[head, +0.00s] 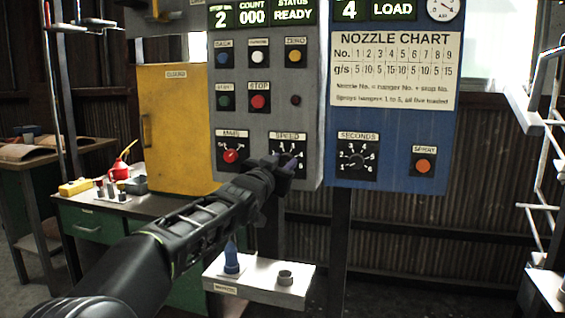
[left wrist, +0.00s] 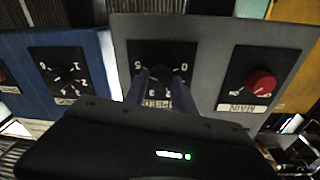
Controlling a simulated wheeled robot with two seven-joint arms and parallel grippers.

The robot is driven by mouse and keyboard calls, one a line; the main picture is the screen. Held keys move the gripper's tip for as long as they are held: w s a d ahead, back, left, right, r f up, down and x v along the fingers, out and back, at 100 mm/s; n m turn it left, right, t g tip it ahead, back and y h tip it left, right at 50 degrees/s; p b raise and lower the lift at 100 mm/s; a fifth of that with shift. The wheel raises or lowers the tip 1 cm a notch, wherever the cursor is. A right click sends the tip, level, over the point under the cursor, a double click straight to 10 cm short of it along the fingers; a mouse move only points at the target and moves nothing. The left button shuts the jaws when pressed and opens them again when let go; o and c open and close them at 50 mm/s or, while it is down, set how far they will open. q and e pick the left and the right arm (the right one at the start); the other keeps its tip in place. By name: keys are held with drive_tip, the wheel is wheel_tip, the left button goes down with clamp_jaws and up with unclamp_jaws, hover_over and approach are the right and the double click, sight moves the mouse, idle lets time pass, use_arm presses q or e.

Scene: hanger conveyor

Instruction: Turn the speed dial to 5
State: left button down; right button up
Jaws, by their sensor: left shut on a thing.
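The SPEED dial (head: 288,143) is a black plate with white numbers on the grey control panel. In the head view my left gripper (head: 285,163) is over its lower part and hides the knob. In the left wrist view the scene is upside down, and the dial (left wrist: 161,55) shows 5 and 0 at its upper edge. There my left gripper (left wrist: 166,84) has its two fingers on either side of the dark knob, shut on it. I cannot make out where the knob points. My right gripper is not in view.
A red MAIN knob (head: 230,156) sits left of the SPEED dial. A SECONDS dial (head: 357,158) is on the blue panel (head: 390,120) at the right. A yellow guard door (head: 175,130) stands left. A small white shelf (head: 258,286) is below the panel.

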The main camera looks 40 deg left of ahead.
use_arm(q)
drive_tip(key=shift+f, duration=0.1)
drive_tip(key=c, duration=1)
unclamp_jaws()
drive_tip(key=shift+c, duration=0.2)
drive_tip(key=v, duration=0.7)
drive_tip(key=shift+s+d+b, duration=0.15)
drive_tip(key=shift+s+b, duration=0.2)
drive_tip(key=shift+b, duration=0.05)
